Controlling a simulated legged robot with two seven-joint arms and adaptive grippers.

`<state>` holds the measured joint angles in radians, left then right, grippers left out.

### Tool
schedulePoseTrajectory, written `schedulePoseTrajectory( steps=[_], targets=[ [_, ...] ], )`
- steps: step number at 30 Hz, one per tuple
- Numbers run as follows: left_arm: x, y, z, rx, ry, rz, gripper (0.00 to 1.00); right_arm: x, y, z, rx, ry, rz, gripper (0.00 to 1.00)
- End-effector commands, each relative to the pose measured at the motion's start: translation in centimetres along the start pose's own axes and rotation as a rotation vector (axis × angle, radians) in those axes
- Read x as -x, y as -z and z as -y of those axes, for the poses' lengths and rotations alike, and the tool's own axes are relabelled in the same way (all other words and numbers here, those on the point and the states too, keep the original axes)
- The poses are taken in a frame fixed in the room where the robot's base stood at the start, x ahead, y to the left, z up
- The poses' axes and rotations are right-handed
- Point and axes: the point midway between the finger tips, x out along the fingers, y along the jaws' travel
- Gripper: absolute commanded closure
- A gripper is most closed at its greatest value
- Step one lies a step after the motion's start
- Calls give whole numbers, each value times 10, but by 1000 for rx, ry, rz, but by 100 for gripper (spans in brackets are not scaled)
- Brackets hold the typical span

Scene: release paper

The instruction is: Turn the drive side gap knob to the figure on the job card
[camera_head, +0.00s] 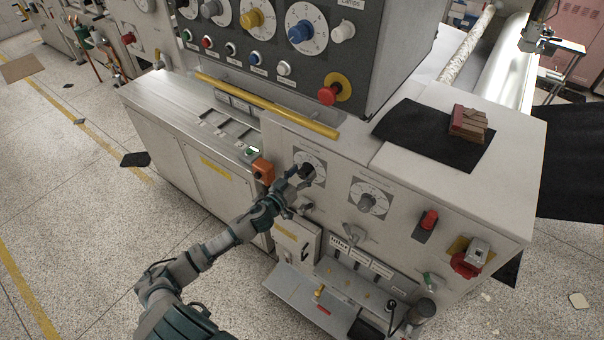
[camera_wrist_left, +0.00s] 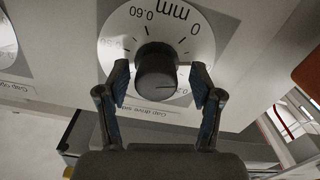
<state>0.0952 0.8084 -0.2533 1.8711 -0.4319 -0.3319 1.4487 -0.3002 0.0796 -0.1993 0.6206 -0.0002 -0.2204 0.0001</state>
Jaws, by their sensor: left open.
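The drive side gap knob (camera_wrist_left: 155,72) is a dark round knob on a white dial (camera_wrist_left: 115,45). The dial shows upside down in the left wrist view with 0, 0.60 and mm; the label below reads "Gap drive side". My left gripper (camera_head: 299,178) is at this dial (camera_head: 317,160) on the front panel. Its fingers are open, one on each side of the knob, with small gaps between. I cannot make out a job card. My right gripper is not in view.
A second gap dial with a grey knob (camera_head: 372,203) sits to the right. A lever (camera_head: 354,232) is below. An orange box (camera_head: 263,171) stands close left of my gripper. A yellow bar (camera_head: 268,105) and a red stop button (camera_head: 328,95) are above.

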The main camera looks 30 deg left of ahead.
Motion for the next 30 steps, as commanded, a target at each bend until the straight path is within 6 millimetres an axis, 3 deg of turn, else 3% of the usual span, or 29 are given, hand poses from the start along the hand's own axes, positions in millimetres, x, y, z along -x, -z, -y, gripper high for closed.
schedulePoseTrajectory(
  steps=[2,3,10,20,30],
  targets=[
    [0,0,0,0,0,0,34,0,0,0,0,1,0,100],
    [0,0,-1,0,0,0,39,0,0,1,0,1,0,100],
    [0,0,-1,-1,1,0,94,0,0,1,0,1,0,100],
    [0,0,0,-31,1,0,94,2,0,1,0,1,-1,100],
    [0,2,0,-240,2,-1,94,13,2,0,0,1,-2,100]
  ],
)
